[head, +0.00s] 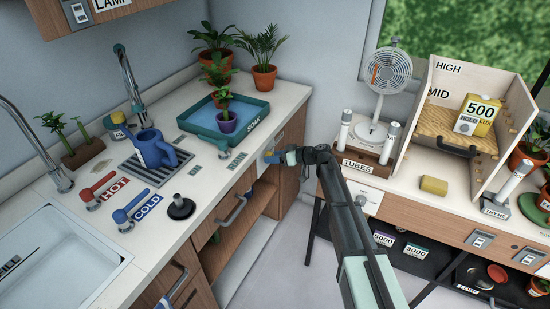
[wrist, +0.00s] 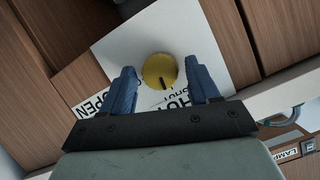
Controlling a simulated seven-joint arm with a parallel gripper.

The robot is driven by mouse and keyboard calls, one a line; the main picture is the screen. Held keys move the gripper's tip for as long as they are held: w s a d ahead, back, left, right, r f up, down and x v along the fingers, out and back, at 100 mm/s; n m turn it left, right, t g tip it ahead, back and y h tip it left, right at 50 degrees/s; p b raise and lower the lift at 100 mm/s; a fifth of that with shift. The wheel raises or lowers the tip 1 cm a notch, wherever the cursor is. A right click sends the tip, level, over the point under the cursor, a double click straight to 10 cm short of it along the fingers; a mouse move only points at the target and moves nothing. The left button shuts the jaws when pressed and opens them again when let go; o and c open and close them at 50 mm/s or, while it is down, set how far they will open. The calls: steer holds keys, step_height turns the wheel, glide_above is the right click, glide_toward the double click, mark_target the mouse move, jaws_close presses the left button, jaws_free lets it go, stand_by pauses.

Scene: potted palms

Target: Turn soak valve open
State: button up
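The soak valve is a round yellow knob (wrist: 160,71) on a white plate (wrist: 215,45) on a wooden cabinet front. Its dark mark points down in the wrist view, toward the SHUT lettering (wrist: 182,108). The OPEN label (wrist: 92,106) is at lower left. My gripper (wrist: 162,84) is open, one blue finger on each side of the knob, with a visible gap on both sides. In the head view my gripper (head: 276,157) reaches the cabinet front below the teal SOAK tray (head: 258,123) and largely hides the knob.
A purple pot (head: 227,122) with a plant stands in the tray. Red HOT (head: 102,187) and blue COLD (head: 133,208) levers are by the sink. A drawer handle (head: 232,212) sits left of the valve. The right bench holds a TUBES rack (head: 362,165).

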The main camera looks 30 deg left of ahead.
steer(key=shift+o, duration=0.5)
steer(key=v, duration=0.7)
steer(key=shift+d, duration=0.2)
steer(key=shift+r, duration=0.1)
